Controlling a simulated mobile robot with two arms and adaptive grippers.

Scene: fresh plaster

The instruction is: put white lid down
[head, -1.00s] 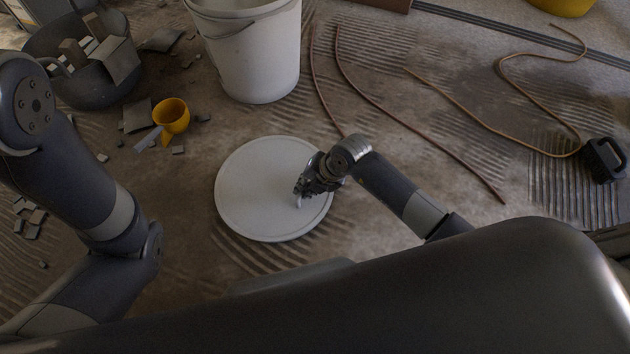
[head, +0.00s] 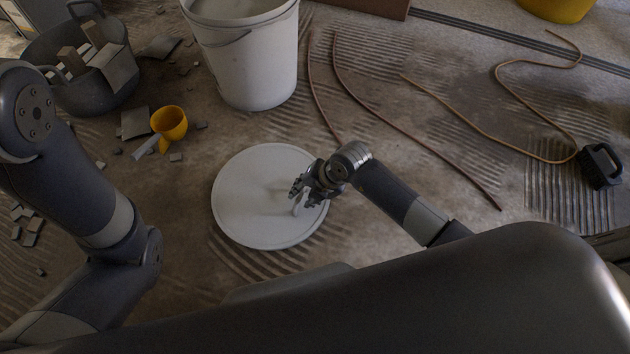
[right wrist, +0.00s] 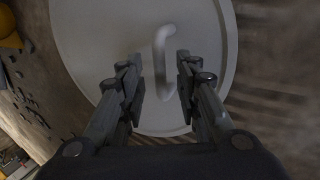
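The white lid (head: 245,200) is a round flat disc lying on the floor in the middle of the head view. In the right wrist view the lid (right wrist: 95,50) fills much of the picture, with its white bar handle (right wrist: 160,60) upright near the middle. My right gripper (head: 299,196) is over the lid's right part. In the right wrist view its fingers (right wrist: 160,85) are spread, with the handle between their tips and gaps on both sides. My left arm shows at the left of the head view, but its gripper is not in view.
A white bucket (head: 250,65) stands behind the lid.

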